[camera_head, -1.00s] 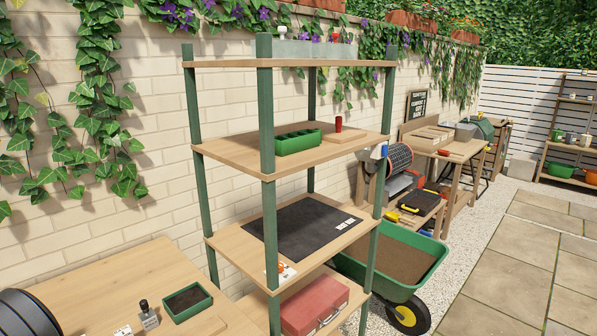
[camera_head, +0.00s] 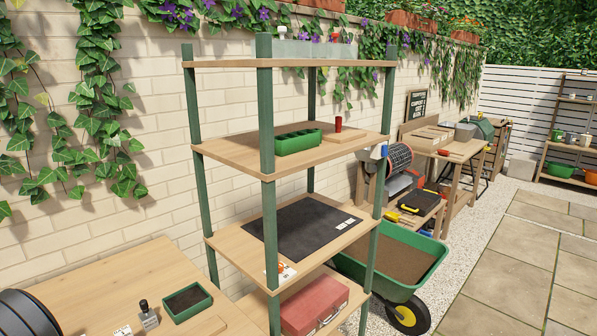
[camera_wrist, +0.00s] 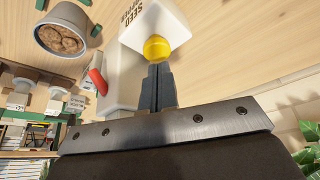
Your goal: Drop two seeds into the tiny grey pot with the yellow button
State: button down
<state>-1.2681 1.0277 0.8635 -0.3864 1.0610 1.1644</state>
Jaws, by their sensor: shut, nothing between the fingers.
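In the wrist view, my gripper (camera_wrist: 157,68) is shut and empty. Its dark fingertips are at the round yellow button (camera_wrist: 156,48); I cannot tell whether they press it or sit just short of it. The button is on a white seed device (camera_wrist: 147,22) whose label includes "SEED". A small grey pot (camera_wrist: 47,43) with brown round lumps inside is to the left of the device in this view. I cannot make out any seeds. My gripper, the button and the grey pot cannot be made out in the head view.
The wrist view shows a red lever-like part (camera_wrist: 97,80) beside the white device and labelled holders (camera_wrist: 55,104) at left. The head view shows a green-post shelf (camera_head: 267,215) with a green tray (camera_head: 298,142), a black mat (camera_head: 302,229) and a red case (camera_head: 314,304).

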jog(key=shift+f, duration=0.15)
jog(key=shift+f, duration=1)
jog(key=shift+r, duration=1.25)
jog(key=shift+f, duration=0.15)
